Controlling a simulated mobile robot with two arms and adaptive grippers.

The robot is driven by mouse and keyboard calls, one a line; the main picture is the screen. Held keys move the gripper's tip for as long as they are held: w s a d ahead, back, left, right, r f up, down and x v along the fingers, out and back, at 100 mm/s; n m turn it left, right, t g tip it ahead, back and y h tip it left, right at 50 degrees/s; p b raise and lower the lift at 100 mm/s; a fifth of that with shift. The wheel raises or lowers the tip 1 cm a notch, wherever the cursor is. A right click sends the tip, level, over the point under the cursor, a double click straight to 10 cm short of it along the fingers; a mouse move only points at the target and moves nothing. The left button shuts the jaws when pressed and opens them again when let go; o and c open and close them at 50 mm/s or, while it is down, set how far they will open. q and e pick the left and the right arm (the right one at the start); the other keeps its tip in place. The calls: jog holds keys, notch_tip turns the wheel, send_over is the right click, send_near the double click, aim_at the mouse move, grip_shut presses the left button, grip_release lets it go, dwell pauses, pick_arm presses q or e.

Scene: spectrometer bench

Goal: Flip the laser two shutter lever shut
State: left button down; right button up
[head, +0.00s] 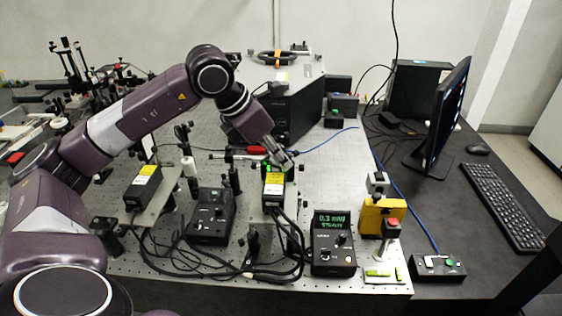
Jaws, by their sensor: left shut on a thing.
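A black laser head with a yellow label (273,190) stands on a mount near the middle of the optical table, with green light at its far end. I take it as laser two, though its label is too small to read. My left gripper (283,160) reaches down from above to that far end. Its fingers are closed on a small part there, which looks like the shutter lever; the fingers mostly hide it. A controller (333,243) in front of this laser has a lit green display that seems to read 0.3 mW. My right gripper is not in view.
A second laser head (144,186) and a dark controller (211,215) stand to the left among loose black cables. A yellow box (381,215) and a red button (392,224) stand right. A large black housing (297,115) is behind the gripper. Monitor (444,115) and keyboard (503,205) are far right.

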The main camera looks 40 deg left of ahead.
pick_arm(q)
jog(key=c, duration=2)
grip_release()
jog(key=v, duration=1.2)
